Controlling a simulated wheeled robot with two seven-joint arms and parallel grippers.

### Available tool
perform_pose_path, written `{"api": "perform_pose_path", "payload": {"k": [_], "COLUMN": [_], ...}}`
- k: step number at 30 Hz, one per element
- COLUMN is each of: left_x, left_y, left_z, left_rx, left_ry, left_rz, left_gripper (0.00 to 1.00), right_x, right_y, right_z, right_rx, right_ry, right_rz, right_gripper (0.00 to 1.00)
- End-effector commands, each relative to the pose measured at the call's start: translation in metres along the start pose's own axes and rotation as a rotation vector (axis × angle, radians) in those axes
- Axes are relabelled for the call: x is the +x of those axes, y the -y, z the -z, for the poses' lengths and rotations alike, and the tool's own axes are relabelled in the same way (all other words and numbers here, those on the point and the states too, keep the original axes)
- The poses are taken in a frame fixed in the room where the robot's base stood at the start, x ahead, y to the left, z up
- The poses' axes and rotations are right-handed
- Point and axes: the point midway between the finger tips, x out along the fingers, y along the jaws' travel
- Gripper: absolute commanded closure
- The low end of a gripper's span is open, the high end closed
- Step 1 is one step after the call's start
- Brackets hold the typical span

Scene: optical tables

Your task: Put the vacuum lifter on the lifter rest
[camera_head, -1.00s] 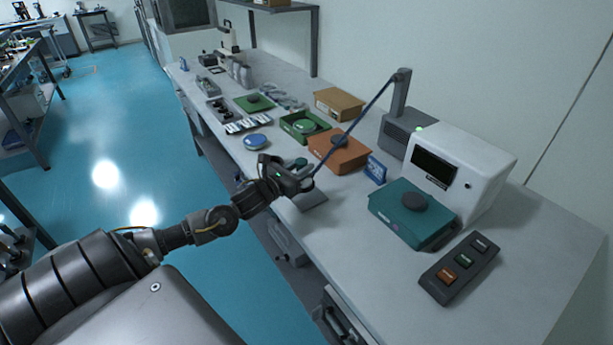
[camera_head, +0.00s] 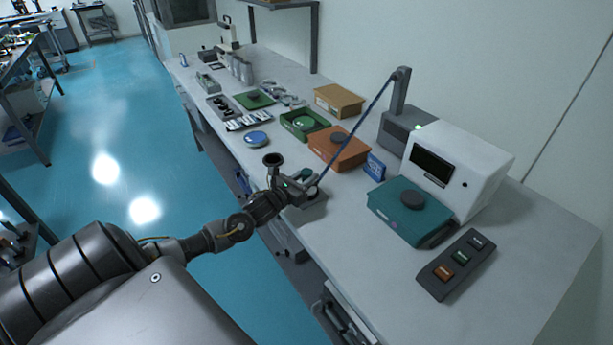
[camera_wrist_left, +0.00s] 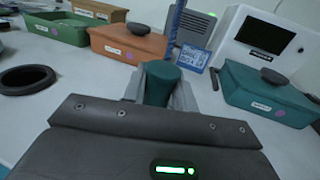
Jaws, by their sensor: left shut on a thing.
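My left gripper (camera_head: 300,188) is shut on the green handle (camera_wrist_left: 160,82) of the vacuum lifter, near the table's front edge. A blue hose (camera_head: 352,132) runs from the lifter up to a grey post. A black round cup (camera_head: 273,159) stands out beside the gripper; it also shows as a ring at the left of the wrist view (camera_wrist_left: 26,79). Its join to the lifter is hidden. A grey block (camera_head: 314,203) lies under the gripper, partly covered; I cannot tell for sure whether it is the lifter rest, or whether the lifter touches it. My right gripper is out of view.
An orange box (camera_head: 338,150), a green tray (camera_head: 303,126) and a blue disc (camera_head: 256,138) lie behind the gripper. A teal box (camera_head: 400,222), white machine (camera_head: 470,165) and button panel (camera_head: 457,264) stand to the right. The front right tabletop is clear.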

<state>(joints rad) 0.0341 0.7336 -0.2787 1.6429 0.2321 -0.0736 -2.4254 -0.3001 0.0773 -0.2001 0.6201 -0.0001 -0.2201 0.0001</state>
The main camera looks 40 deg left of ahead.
Motion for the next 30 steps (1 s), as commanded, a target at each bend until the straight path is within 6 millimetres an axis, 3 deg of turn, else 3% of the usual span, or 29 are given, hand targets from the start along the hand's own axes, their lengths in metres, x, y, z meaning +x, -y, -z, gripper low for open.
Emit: {"api": "perform_pose_path", "payload": {"k": [2, 3, 7, 17, 20, 30], "left_x": [0.000, 0.000, 0.000, 0.000, -0.012, -0.082], "left_y": [0.000, 0.000, 0.000, 0.000, 0.000, 0.001], "left_z": [0.003, 0.002, 0.002, -0.003, 0.002, 0.003], "left_rx": [0.000, 0.000, 0.000, 0.000, 0.001, 0.000], "left_ry": [0.002, 0.000, 0.000, 0.000, -0.003, -0.005], "left_rz": [0.000, 0.000, 0.000, 0.000, 0.001, 0.003], "left_gripper": [1.00, 0.67, 0.51, 0.51, 0.51, 0.51], "right_x": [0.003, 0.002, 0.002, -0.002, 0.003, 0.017], "right_y": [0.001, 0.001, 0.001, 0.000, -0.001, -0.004], "right_z": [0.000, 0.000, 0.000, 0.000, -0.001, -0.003], "right_rx": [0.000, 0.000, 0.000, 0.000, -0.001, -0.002], "right_ry": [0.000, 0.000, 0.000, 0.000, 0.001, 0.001], "right_rz": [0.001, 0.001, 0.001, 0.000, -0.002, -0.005], "right_gripper": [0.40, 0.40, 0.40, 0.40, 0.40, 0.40]}}
